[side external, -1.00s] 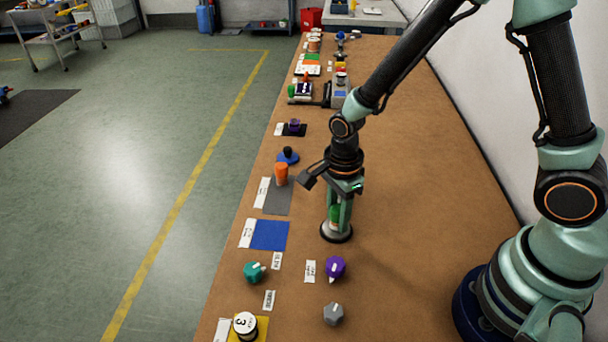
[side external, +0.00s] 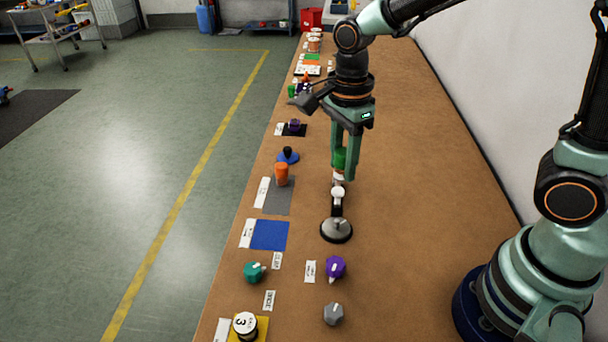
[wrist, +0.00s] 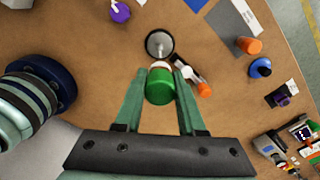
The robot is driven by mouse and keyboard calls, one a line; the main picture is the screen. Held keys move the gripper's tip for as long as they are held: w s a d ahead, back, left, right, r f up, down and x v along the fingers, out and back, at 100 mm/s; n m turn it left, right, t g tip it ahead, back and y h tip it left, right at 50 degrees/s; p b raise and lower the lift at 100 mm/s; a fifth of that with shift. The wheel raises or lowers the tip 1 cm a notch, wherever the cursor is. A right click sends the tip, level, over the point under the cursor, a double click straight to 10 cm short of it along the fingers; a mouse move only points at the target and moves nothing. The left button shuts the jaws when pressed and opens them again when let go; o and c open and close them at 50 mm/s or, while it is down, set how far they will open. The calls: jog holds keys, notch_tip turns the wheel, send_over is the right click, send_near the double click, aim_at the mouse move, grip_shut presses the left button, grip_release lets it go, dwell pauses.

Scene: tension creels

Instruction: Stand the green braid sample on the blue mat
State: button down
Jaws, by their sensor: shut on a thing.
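The green braid sample (side external: 339,159) is a green cylinder with a pale end, held between the two fingers of my gripper (side external: 344,172). In the wrist view the sample (wrist: 159,88) sits between the fingertips, and its pale end points away from the palm. In the side view it is raised above the table, over a small stand with a round grey base (side external: 336,231). The blue mat (side external: 269,236) lies flat and bare, left of the stand and lower than my gripper in the picture. A blue edge of it shows at the top of the wrist view (wrist: 195,4).
A grey mat (side external: 279,198) with an orange piece (side external: 281,174) lies beyond the blue mat. Teal (side external: 253,272), purple (side external: 335,266) and grey (side external: 333,314) knobs stand nearer the camera. A blue-based black knob (side external: 287,156) is farther back. The table's right side is clear.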

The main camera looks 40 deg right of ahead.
notch_tip(320, 180, up, 6)
jog(key=n, duration=0.9)
send_over(270, 235)
jog(key=f, duration=0.1)
notch_tip(270, 235, down, 20)
jog(key=shift+r, duration=0.1)
jog(key=shift+d, duration=0.1)
jog(key=c, duration=0.5)
grip_release()
